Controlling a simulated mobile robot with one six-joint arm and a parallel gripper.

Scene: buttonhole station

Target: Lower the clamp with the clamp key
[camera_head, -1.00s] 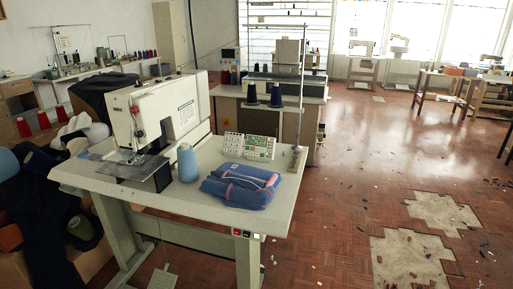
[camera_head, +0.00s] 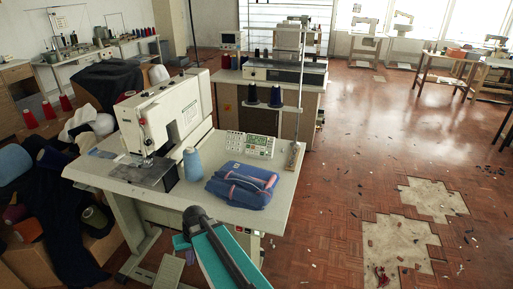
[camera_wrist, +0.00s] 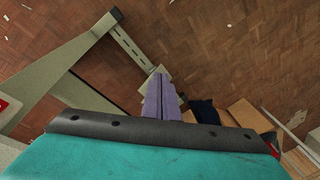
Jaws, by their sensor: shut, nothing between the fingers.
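The white buttonhole machine (camera_head: 180,112) stands on a pale table (camera_head: 115,178). Its needle and clamp area (camera_head: 148,160) is too small to make out in detail. A panel of small keys (camera_head: 249,145) stands on the table behind the blue folded garment; which one is the clamp key cannot be read. My gripper (camera_wrist: 161,77) is shut and empty in the wrist view, its purple-grey fingers pointing at the floor beside the table frame. In the head view my teal arm shows in front of the table, low and well away from the keys.
A thin upright stand (camera_head: 298,110) is at the table's right. Boxes and dark cloth (camera_head: 60,210) crowd the left.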

